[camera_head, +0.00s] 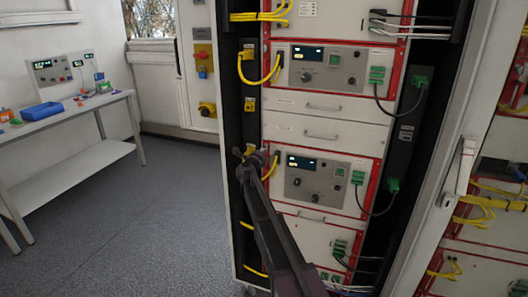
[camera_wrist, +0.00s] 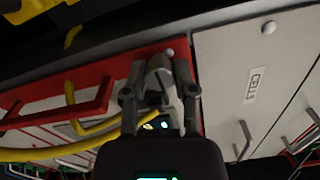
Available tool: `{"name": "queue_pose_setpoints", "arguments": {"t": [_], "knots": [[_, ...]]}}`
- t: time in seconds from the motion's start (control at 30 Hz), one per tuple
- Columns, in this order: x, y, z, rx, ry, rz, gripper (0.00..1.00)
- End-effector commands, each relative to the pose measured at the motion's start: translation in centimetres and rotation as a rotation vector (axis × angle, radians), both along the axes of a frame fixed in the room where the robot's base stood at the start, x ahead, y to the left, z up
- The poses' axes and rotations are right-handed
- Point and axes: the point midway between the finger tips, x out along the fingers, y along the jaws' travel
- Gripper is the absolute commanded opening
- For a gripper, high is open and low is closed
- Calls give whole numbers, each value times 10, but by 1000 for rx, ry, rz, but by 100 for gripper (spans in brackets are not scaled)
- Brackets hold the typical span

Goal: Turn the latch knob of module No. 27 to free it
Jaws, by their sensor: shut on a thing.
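My gripper (camera_head: 255,158) is at the left edge of the open rack, beside the lower instrument module (camera_head: 316,181) with its lit display. In the wrist view, my gripper (camera_wrist: 160,72) is shut at the red frame (camera_wrist: 100,72), with a pale part between its fingers. This seems to be the latch knob, mostly hidden by the fingers. A small round pale stud (camera_wrist: 170,53) shows just beyond the fingertips. A white panel (camera_wrist: 240,75) with a printed label lies right of the fingers. I cannot read a number 27 in either view.
A yellow cable (camera_wrist: 40,154) passes close to the left of my gripper, and a red handle (camera_wrist: 62,112) stands out there. The rack door (camera_head: 455,150) is at the right. A bench (camera_head: 65,107) stands at the far left, with open floor (camera_head: 130,220) between.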

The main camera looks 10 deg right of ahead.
Motion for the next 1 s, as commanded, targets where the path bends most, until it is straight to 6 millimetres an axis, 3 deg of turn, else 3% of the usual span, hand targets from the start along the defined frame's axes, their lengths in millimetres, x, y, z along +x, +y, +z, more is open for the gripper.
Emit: {"name": "queue_pose_setpoints", "arguments": {"t": [0.17, 0.2, 0.3, 0.77, 1.0], "knots": [[1, 0, 0, -2, 0, 0, 0], [1, 0, 0, -2, 0, 0, 39], [1, 0, 0, -1, 0, 0, 68], [-1, 1, 0, 1, -1, 1, 70], [-16, 8, 0, 1, -1, 1, 70]]}}
